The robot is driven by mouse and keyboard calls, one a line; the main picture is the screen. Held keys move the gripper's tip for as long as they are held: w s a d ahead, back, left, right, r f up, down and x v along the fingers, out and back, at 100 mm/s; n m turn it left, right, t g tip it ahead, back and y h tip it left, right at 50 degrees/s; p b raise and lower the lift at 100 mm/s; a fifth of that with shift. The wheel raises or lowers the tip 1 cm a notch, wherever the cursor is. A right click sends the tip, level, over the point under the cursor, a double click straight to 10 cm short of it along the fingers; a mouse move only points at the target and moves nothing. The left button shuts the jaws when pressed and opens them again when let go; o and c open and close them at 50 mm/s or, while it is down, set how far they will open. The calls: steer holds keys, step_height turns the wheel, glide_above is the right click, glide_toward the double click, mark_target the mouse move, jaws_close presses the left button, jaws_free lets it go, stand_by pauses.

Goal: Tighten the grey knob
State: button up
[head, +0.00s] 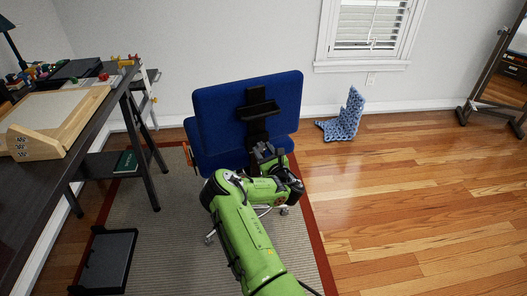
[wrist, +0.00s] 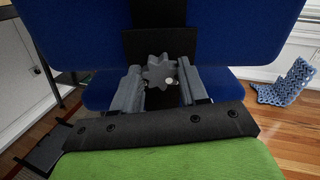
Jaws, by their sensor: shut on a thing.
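The grey knob (wrist: 157,66) is star-shaped with several lobes and sits on the black spine at the back of a blue chair (head: 220,115). In the wrist view my gripper (wrist: 160,82) has a finger on each side of the knob and is shut on it. In the head view my gripper (head: 266,156) is at the lower part of the chair's back; the knob is hidden there behind my arm. The chair's blue back (wrist: 235,35) also fills the upper part of the wrist view.
A dark desk (head: 60,165) with a wooden drawing board (head: 65,108) stands at the left. A black tray-like object (head: 108,262) lies on the grey rug (head: 165,210). The wooden floor at the right is clear.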

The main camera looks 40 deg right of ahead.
steer(key=shift+m, duration=0.3)
steer(key=m+p, duration=0.1)
steer(key=m, duration=0.4)
steer(key=shift+d+m, duration=0.1)
steer(key=shift+m, duration=0.2)
steer(key=m+p, duration=0.2)
steer(key=m, duration=0.4)
steer(key=shift+s+d, duration=0.1)
steer(key=m+p, duration=0.2)
steer(key=m, duration=0.4)
steer(key=shift+f+m+p, duration=0.15)
steer(key=shift+m+p, duration=0.15)
steer(key=m+p, duration=0.1)
steer(key=m, duration=0.4)
steer(key=shift+f+p, duration=0.15)
steer(key=shift+p, duration=0.15)
steer(key=o, duration=1.1)
steer(key=shift+c, duration=0.2)
steer(key=shift+s, duration=0.1)
